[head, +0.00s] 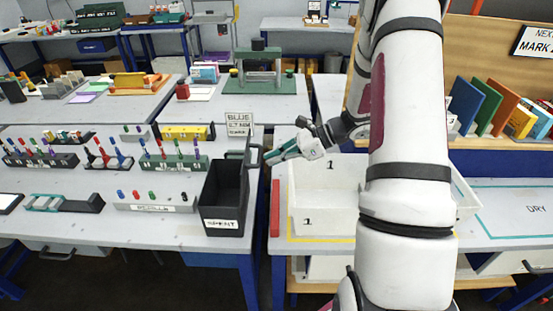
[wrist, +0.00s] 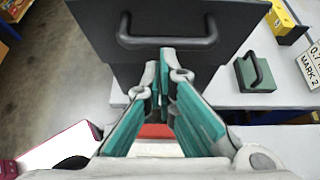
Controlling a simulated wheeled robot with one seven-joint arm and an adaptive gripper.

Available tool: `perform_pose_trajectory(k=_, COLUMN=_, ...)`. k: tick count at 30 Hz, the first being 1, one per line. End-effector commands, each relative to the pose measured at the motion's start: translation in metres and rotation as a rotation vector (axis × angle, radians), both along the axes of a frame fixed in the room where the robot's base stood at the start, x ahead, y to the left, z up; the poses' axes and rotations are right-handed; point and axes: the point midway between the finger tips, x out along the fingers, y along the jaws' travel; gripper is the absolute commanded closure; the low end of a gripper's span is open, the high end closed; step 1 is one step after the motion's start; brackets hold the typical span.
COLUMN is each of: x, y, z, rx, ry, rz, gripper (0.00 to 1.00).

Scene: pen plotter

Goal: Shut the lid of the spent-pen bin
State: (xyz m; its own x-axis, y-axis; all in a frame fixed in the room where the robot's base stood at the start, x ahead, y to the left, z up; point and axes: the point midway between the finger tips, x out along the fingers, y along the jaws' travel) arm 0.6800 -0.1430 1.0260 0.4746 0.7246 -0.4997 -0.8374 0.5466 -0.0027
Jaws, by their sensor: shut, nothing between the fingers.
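The spent-pen bin (head: 222,212) is a black open-topped box with a white label, near the front right edge of the left table. My gripper (head: 267,158) is to the right of the lid. Its green-padded fingers (wrist: 166,56) are together and empty, with the tips close to the handle; I cannot tell whether they touch it.
A white tray (head: 305,215) marked 1 stands right of the bin, below my arm. A red strip (head: 275,208) lies between them. Pen racks (head: 175,163) and a refills tray (head: 152,208) are to the left. A green block with a handle (wrist: 253,73) shows in the wrist view.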

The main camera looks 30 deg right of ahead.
Motion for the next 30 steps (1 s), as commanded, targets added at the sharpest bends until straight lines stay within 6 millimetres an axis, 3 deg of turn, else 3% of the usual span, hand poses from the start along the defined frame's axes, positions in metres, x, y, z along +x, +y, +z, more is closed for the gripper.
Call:
perform_pose_trajectory(k=20, x=0.007, y=0.011, z=0.012, rx=-0.103, ry=0.067, rz=0.002, gripper=1.00)
perform_pose_trajectory(k=30, x=0.019, y=0.030, z=0.027, rx=-0.256, ry=0.163, rz=0.009, gripper=1.00)
